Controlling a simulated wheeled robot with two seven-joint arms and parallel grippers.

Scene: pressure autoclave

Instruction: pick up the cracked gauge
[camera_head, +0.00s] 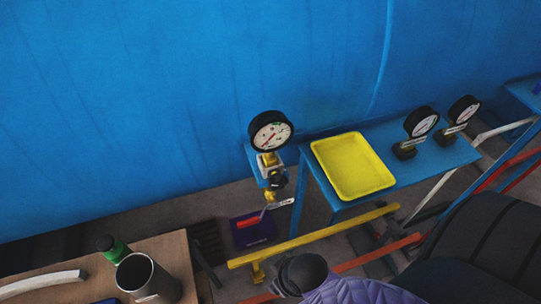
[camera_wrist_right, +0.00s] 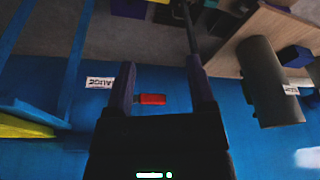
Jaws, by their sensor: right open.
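In the head view, a round black gauge (camera_head: 270,131) with a white face and red needle sits on a brass valve fitting against the blue wall. Two more black gauges, a nearer one (camera_head: 421,122) and a farther one (camera_head: 463,109), stand on the blue shelf (camera_head: 381,133). I cannot tell from these frames which gauge glass is cracked. My right gripper (camera_wrist_right: 160,62) shows in the right wrist view with its two dark fingers apart and nothing held between them. My left gripper is not in view.
A yellow tray (camera_head: 352,166) lies empty on the shelf. A yellow rail (camera_head: 315,235) crosses below it.

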